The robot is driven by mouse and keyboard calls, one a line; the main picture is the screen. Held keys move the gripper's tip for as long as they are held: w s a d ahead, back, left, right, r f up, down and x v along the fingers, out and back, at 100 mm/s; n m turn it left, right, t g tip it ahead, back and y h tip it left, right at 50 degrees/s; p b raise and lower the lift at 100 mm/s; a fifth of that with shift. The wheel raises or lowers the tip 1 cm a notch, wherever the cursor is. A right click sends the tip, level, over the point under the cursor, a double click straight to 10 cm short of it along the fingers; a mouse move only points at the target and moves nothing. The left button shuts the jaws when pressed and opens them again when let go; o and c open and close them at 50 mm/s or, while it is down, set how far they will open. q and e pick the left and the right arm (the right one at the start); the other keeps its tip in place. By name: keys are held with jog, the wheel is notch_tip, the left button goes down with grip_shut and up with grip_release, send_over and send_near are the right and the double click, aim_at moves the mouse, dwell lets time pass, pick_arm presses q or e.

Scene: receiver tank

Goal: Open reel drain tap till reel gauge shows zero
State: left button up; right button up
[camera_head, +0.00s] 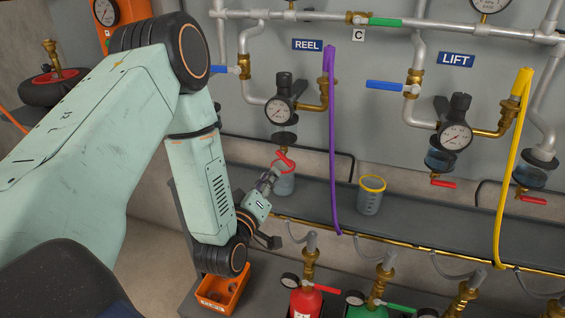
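The reel gauge (278,111) is a white dial on the filter unit below the blue REEL label (307,45); its reading is too small to tell. Below its dark bowl (284,139) is the red handle of the reel drain tap (285,159), set at a slant. A clear cup with a red rim (284,183) stands under the tap. My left gripper (272,176) is just below and left of the red handle, in front of the cup. I cannot tell whether its fingers touch the handle or are open. My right gripper is not in view.
A cup with a yellow rim (371,196) stands on the grey shelf (410,213). A purple hose (331,140) and a yellow hose (507,170) hang in front. The lift gauge (455,136) is at right. An orange bin (222,289) and red cylinder (305,302) are below.

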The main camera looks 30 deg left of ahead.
aim_at(281, 157)
pick_arm(q)
jog(key=shift+n, duration=0.3)
jog(key=b+x, duration=0.2)
jog(key=x, duration=0.6)
jog(key=shift+s, duration=0.1)
jog(key=shift+c, duration=0.4)
grip_shut()
